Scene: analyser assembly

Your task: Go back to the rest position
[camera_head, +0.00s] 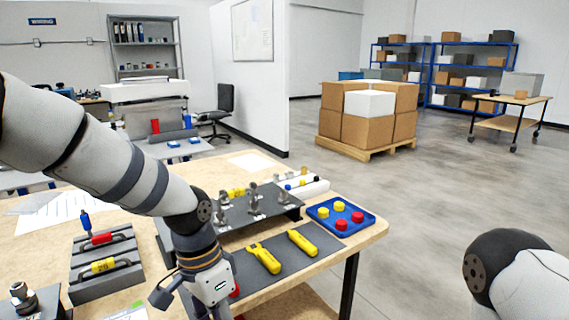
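My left arm reaches in from the left over the workbench (362,232) and bends down at the wrist. My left gripper (214,287) shows only its upper body at the bottom edge, so its fingers are cut off. Something red shows just beside it, too hidden to name. My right arm shows only as a rounded link at the lower right, clear of the bench. My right gripper is out of view.
A blue tray (318,210) with red and yellow round pieces sits near the bench's right corner. Yellow tools (265,258) lie on a dark mat. A dark raised plate (235,238) carries metal fittings. A grey block (88,286) with handles stands left. Floor at right is free.

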